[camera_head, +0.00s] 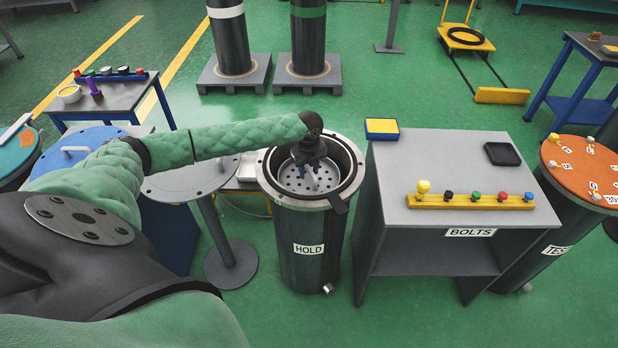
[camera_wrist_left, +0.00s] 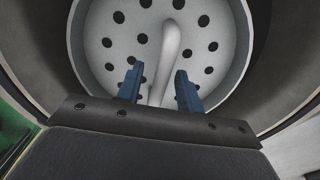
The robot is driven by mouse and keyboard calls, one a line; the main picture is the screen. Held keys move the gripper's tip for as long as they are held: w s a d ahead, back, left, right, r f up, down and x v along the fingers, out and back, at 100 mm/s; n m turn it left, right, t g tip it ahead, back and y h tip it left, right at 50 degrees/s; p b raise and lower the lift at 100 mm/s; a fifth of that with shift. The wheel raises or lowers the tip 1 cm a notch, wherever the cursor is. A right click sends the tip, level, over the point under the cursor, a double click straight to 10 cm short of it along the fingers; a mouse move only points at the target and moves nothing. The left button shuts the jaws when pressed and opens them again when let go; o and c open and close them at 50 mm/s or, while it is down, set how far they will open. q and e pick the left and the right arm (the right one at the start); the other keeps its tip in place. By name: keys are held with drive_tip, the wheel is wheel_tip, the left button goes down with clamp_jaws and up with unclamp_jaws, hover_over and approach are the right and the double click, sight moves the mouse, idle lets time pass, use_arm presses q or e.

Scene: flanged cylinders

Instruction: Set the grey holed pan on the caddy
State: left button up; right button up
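The grey holed pan (camera_head: 297,183) is a round light-grey dish with dark holes, down inside the open dark cylinder labelled HOLD (camera_head: 312,240). In the left wrist view the pan (camera_wrist_left: 110,42) has an upright bent handle (camera_wrist_left: 171,45). My left gripper (camera_head: 312,180) reaches down into the cylinder mouth. Its blue fingers (camera_wrist_left: 160,90) stand apart on either side of the handle, with gaps showing. My right gripper is out of view. No thing is labelled as the caddy; a yellow wheeled frame with a black ring (camera_head: 466,36) at the back right may be it.
A grey table labelled BOLTS (camera_head: 400,180) stands close right of the cylinder, with a yellow bar of coloured knobs (camera_head: 470,202) and a black tray (camera_head: 502,154). A round grey pedestal stand (camera_head: 182,184) is close left. Two dark cylinders on grey bases (camera_head: 309,45) stand behind.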

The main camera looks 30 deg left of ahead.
use_arm(q)
drive_tip(key=shift+f, duration=0.3)
idle(0.6)
drive_tip(key=shift+c, duration=0.3)
drive_tip(key=shift+r, duration=0.1)
clamp_jaws()
